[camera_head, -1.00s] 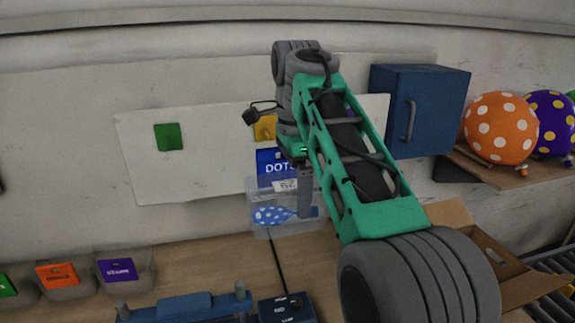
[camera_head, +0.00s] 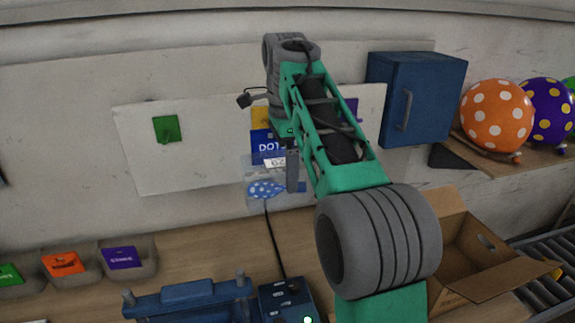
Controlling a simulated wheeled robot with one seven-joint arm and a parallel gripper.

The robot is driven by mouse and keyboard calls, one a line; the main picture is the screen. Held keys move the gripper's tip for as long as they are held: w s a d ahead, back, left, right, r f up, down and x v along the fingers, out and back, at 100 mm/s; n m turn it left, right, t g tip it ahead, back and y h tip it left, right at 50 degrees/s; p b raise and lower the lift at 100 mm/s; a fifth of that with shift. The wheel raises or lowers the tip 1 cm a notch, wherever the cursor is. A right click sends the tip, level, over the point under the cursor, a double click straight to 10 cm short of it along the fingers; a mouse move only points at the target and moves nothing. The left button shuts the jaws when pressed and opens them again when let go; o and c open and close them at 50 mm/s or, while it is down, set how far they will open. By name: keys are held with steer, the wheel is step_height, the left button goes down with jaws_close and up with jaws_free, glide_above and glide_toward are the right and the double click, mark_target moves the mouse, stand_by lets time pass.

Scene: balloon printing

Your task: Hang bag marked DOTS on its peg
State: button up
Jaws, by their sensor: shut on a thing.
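The DOTS bag (camera_head: 264,197) is clear, with a blue header marked DOTS (camera_head: 265,142) and a blue white-dotted balloon (camera_head: 265,189) inside. It hangs upright in front of the white board. My gripper (camera_head: 292,180) is shut on the bag near its header, and my arm hides part of the bag's right side. A yellow square (camera_head: 259,116) on the board shows just above the header. The peg there is hidden, and I cannot tell whether the bag touches it.
A green square with a peg (camera_head: 167,129) is on the board (camera_head: 205,160) at left; a purple square (camera_head: 350,108) is partly behind my arm. A blue cabinet (camera_head: 420,98) is at right. Bins, a blue press (camera_head: 190,300) and an open carton (camera_head: 470,262) stand below.

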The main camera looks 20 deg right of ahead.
mark_target(279, 157)
steer(key=shift+w+p, duration=1.7)
steer(key=shift+w, duration=0.55)
steer(key=shift+w+f, duration=0.3)
steer(key=shift+w, duration=0.3)
steer(key=shift+c, duration=0.8)
steer(key=shift+f, duration=0.1)
steer(key=shift+f, duration=0.1)
steer(key=o, duration=1.3)
